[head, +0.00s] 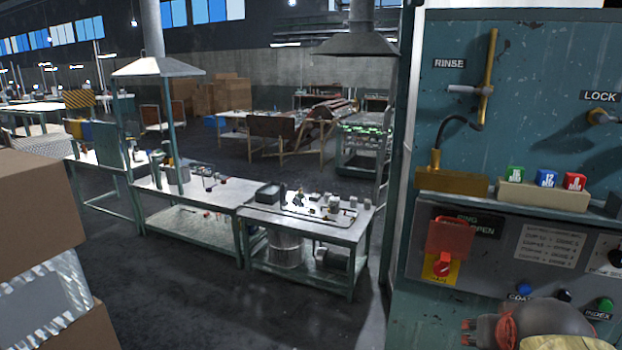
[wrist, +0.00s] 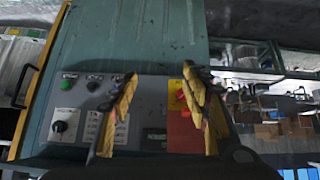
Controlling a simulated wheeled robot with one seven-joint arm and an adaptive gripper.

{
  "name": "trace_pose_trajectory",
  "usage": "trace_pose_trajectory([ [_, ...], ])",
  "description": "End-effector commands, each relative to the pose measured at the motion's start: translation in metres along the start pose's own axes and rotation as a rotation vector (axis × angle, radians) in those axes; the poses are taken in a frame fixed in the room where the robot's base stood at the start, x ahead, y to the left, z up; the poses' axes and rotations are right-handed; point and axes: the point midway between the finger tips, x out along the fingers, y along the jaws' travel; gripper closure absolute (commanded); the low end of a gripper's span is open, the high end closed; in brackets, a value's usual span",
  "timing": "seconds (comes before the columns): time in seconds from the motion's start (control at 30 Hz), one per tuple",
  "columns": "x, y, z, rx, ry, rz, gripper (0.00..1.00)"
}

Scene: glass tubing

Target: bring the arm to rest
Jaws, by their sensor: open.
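My gripper (head: 468,333) is at the bottom right of the head view, in front of the lower part of a teal machine panel. In the wrist view my gripper (wrist: 159,75) shows two worn yellow-and-black fingers spread apart with nothing between them. Behind them is the machine's grey control panel (wrist: 148,122). The red knob (wrist: 182,98) on its yellow and red plate is partly covered by the right finger. In the head view the red knob (head: 442,264) sits below a red flap (head: 449,238). I cannot tell how far the fingers are from the panel.
The teal machine (head: 530,60) fills the right side, with a brass rinse pipe (head: 488,75) and a ledge holding green, blue and red blocks (head: 546,178). Cardboard boxes (head: 35,205) stand close at the left. Workbenches (head: 300,225) stand beyond, with open floor (head: 190,290) before them.

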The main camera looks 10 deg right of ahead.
Motion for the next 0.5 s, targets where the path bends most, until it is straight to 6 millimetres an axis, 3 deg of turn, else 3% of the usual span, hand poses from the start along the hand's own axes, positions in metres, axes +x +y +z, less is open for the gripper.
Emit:
trace_pose_trajectory([
  [0.03,-0.001,-0.019,0.033,-0.032,-0.061,-0.036,0.53],
  [0.2,-0.019,-0.076,0.137,-0.158,-0.249,-0.164,0.53],
  [0.3,-0.030,-0.102,0.180,-0.232,-0.290,-0.237,0.53],
  [0.4,-0.038,-0.122,0.194,-0.289,-0.269,-0.290,0.53],
  [0.5,-0.044,-0.134,0.196,-0.330,-0.244,-0.324,0.53],
])
